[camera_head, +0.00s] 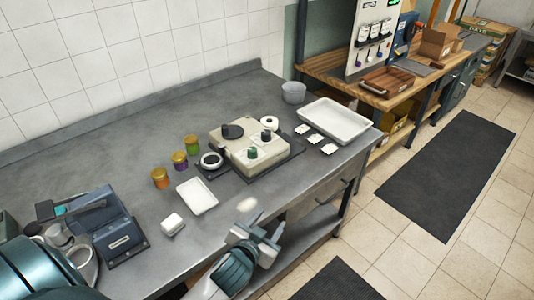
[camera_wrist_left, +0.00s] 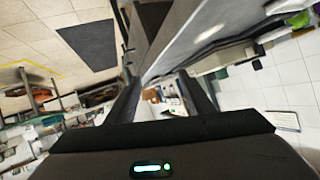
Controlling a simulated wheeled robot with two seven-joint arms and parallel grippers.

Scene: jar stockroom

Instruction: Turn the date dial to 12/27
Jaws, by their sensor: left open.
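A beige device (camera_head: 238,158) with knobs on top stands on a dark base on the grey bench. Its top carries a dark green knob (camera_head: 252,153), a second dark knob (camera_head: 266,136) and a flat black disc (camera_head: 232,131). I cannot tell which of these is the date dial, and no date can be read. My left gripper (camera_head: 262,231) is over the bench's front edge, in front of the device and apart from it. Its fingers stand apart with nothing between them in the left wrist view (camera_wrist_left: 161,90). My right gripper is not in view.
Several small jars (camera_head: 180,160), a white tray (camera_head: 197,195) and a white block (camera_head: 172,223) lie left of the device. A larger white tray (camera_head: 336,121) and small white squares lie right. A blue-grey machine (camera_head: 108,225) stands at the left. Bare bench lies behind the jars.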

